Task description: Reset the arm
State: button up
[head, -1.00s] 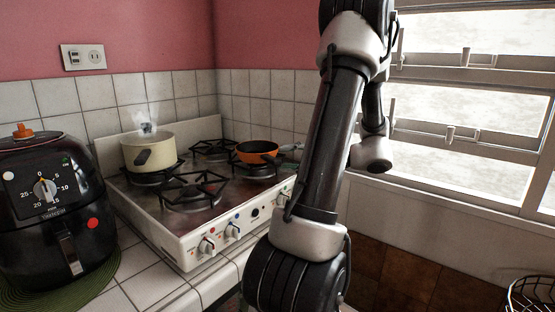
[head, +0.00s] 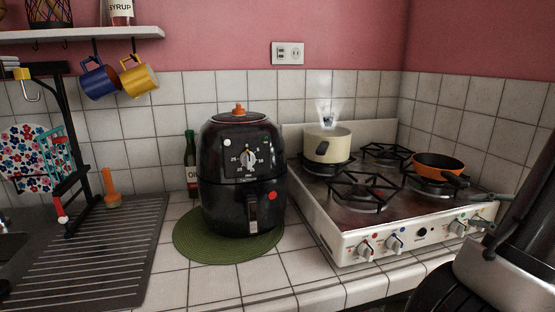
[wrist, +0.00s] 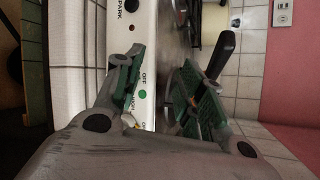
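My gripper (wrist: 163,88) shows in the wrist view with its two green-padded fingers spread apart. It is open, and I see nothing held between them. The white front panel of the stove (wrist: 145,40), with its printed labels, shows behind and between the fingers. In the head view, part of my arm fills the lower right corner. A grey-green finger of my gripper shows by the stove (head: 352,247) at its right front, near the knobs. I cannot tell whether it touches a knob. The rest of the gripper is hidden or out of frame there.
A cream pot (head: 328,147) steams on the back left burner, and an orange pan (head: 440,163) sits at the right. A black air fryer (head: 236,140) stands on a green mat (head: 192,243). A drying rack (head: 100,262) is at left. Mugs hang from a shelf (head: 75,35).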

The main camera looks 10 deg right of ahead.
jog(key=s+a+f+n+g+h, duration=0.2)
jog(key=s+a+n+g, duration=0.1)
jog(key=s+a+g, duration=0.5)
jog(key=w+a+r+n+h, duration=0.4)
jog(key=a+r+n, duration=0.6)
jog(key=a+n, duration=0.3)
jog(key=shift+w+a+t+h, duration=0.2)
jog(key=shift+a+t+h, duration=0.15)
jog(key=shift+h, duration=0.45)
